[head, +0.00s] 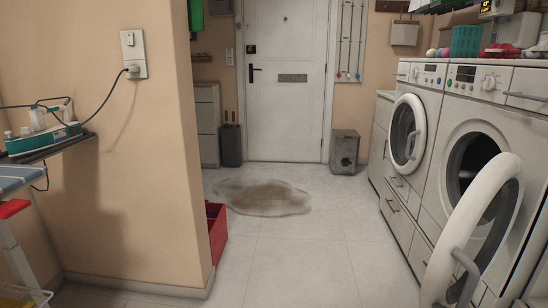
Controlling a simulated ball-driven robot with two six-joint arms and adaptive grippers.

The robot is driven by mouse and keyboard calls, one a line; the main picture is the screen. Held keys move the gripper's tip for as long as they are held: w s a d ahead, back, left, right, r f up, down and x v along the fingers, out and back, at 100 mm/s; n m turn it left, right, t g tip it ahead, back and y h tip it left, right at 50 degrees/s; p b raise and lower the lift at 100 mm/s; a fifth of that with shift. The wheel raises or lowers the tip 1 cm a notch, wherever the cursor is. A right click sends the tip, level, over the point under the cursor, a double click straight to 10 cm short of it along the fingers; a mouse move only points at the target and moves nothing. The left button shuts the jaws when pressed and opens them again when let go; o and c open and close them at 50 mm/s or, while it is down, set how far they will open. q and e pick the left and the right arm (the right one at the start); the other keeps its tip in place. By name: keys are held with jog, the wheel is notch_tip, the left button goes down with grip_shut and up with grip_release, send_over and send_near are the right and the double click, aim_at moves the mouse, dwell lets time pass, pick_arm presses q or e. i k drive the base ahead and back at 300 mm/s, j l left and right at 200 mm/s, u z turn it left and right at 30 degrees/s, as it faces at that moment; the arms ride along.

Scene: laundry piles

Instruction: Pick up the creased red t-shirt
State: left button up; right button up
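I cannot make out a creased red t-shirt for certain in the head view. A small red item (12,208) shows at the left edge, just below the ironing board (15,176); it is cut off by the frame, and I cannot tell if it is cloth. Red items (503,50) also lie on top of the right washing machine, too small to identify. Neither of my grippers is in view.
A wall corner (190,150) stands at left, with a red crate (218,235) partly behind it. The middle floor is clear.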

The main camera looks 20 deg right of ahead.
aim_at(500, 52)
jog(key=i+z, duration=0.2)
jog(key=i, duration=0.3)
jog(key=i+j+z, duration=0.15)
jog(key=i, duration=0.35)
jog(key=i+j+z, duration=0.2)
jog(key=i, duration=0.3)
